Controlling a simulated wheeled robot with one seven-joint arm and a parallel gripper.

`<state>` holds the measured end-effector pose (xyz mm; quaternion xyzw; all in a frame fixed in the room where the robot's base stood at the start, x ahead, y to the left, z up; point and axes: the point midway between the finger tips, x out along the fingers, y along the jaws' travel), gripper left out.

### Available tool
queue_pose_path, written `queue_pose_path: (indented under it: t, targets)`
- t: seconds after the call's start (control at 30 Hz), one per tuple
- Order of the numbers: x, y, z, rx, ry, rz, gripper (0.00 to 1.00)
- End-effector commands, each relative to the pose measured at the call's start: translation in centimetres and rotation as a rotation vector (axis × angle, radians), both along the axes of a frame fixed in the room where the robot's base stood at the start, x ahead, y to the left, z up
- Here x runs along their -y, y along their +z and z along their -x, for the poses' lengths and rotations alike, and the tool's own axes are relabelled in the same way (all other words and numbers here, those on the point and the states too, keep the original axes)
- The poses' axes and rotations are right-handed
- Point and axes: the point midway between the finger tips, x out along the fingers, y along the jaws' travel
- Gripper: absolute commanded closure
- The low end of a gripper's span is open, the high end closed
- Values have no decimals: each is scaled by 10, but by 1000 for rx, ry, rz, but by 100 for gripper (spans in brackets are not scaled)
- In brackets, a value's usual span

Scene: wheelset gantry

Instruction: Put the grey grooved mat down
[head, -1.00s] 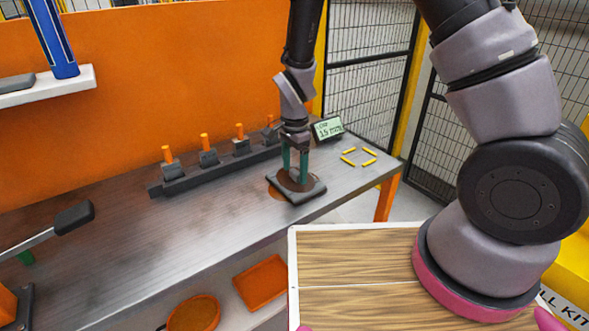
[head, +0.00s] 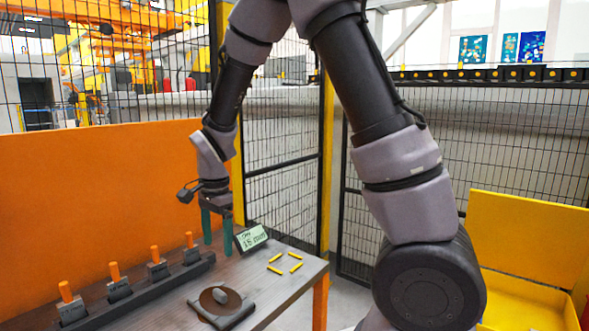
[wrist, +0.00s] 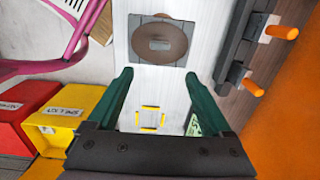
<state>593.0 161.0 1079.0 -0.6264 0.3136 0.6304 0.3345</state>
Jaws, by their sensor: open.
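The grey mat (head: 243,312) lies flat on the bench near its front edge. It is dark and square, with a brown round disc (head: 208,300) and a small grey piece on top; I cannot make out grooves. In the wrist view the mat (wrist: 136,22) lies beyond my fingertips, with nothing between them. My gripper (head: 217,243) has two green fingers, open and empty, above the bench and behind the mat, beside the small sign. It also shows in the wrist view (wrist: 159,75). Yellow corner marks (head: 285,262) on the bench right of the mat enclose bare surface.
A dark rack (head: 140,290) with several orange-handled pieces stands along the bench's back. A small sign (head: 251,238) reading about 15 mm stands near the gripper. An orange panel (head: 90,200) backs the bench; mesh fencing (head: 280,130) closes the far end.

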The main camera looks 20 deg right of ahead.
Motion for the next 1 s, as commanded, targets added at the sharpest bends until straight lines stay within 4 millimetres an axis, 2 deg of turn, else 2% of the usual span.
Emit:
queue_pose_path:
  t: [0.13, 0.23, 0.37, 0.5, 0.6, 0.7, 0.83, 1.0]
  targets:
    - [39, 60, -5, 65, 59, -93, 16]
    - [73, 104, 1, 138, 130, -146, 16]
    - [116, 155, 18, 256, 228, -179, 16]
    - [159, 199, 47, 397, 336, -163, 16]
    - [184, 221, 72, 492, 409, -119, 16]
    - [201, 236, 95, 566, 473, -61, 16]
    - [213, 244, 115, 624, 530, 2, 16]
    - [217, 247, 125, 648, 561, 38, 16]
